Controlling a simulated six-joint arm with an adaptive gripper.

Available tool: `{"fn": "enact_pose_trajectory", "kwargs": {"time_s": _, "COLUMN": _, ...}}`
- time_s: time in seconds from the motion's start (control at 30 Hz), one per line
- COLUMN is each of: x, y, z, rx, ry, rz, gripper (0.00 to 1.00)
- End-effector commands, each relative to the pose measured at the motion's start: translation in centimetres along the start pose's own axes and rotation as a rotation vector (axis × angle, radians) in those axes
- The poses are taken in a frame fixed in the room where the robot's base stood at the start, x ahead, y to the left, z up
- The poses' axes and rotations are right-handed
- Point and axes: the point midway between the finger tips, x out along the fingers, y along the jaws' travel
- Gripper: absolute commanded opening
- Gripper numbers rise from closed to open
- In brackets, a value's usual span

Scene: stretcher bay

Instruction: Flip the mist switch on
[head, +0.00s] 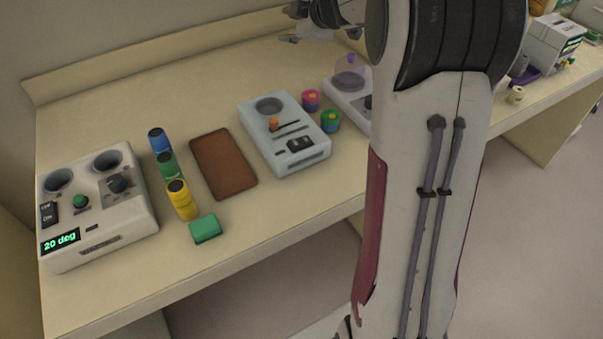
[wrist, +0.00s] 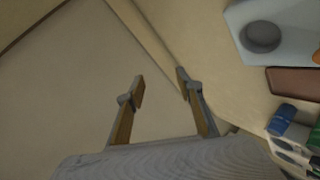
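I cannot read a mist label on any device. A white device (head: 96,212) with a green "20 deg" display stands at the left in the head view, with a black switch (head: 49,213) on its left side. A pale grey device (head: 284,135) at the middle has an orange-knobbed slider and a black switch (head: 300,144). A white device with a clear dome (head: 350,76) is partly hidden behind my arm. My gripper (wrist: 160,85) is open and empty, fingers apart. In the head view it is at the top, near the wall, away from the switches.
Blue, green and yellow cylinders (head: 181,200), a green block (head: 205,229) and a brown tray (head: 223,164) lie between the left and middle devices. Pink and green jars (head: 330,121) stand right of the middle device. The back strip of the counter (head: 150,88) is clear.

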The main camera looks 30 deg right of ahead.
Motion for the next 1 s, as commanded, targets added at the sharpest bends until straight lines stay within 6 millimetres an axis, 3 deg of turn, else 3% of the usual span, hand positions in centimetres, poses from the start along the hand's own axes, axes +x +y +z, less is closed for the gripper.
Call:
{"fn": "enact_pose_trajectory", "kwargs": {"time_s": 0.47, "x": -2.6, "y": 2.0, "z": 1.4, "rx": 0.118, "ry": -0.12, "rz": 0.127, "gripper": 0.36}}
{"fn": "enact_pose_trajectory", "kwargs": {"time_s": 1.0, "x": -6.4, "y": 1.8, "z": 3.4, "rx": 0.27, "ry": -0.269, "rz": 0.213, "gripper": 0.36}}
